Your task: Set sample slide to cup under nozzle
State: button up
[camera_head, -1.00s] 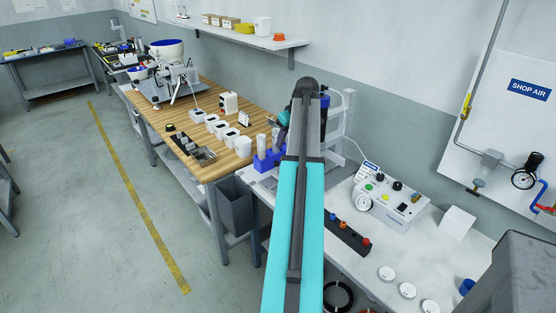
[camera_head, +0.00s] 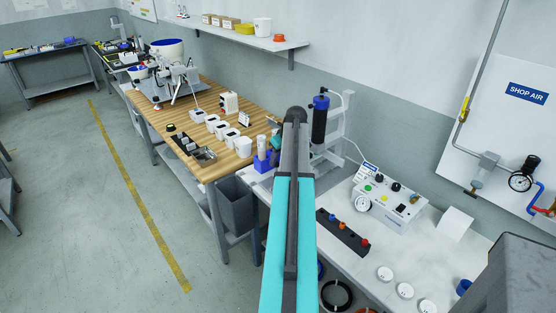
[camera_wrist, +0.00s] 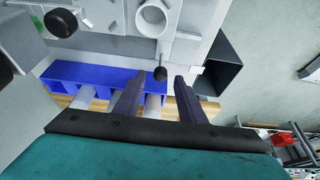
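My gripper (camera_wrist: 158,97) shows in the wrist view with its two dark fingers apart. A pale cylinder (camera_wrist: 154,103) in a blue rack (camera_wrist: 65,72) shows between them; I cannot tell its distance, and no contact is clear. In the head view my arm hides the gripper. The dispenser, with a dark barrel (camera_head: 319,122) and blue cap, stands just right of my arm. Its nozzle and any cup under it are hidden there. I cannot make out a sample slide in either view.
The blue rack also shows left of my arm, by the wooden bench (camera_head: 245,105). A control box (camera_head: 390,204), a dark block with coloured knobs (camera_head: 343,236) and white discs (camera_head: 385,274) occupy the right bench.

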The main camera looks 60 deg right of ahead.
jog(key=shift+x, duration=0.8)
grip_shut()
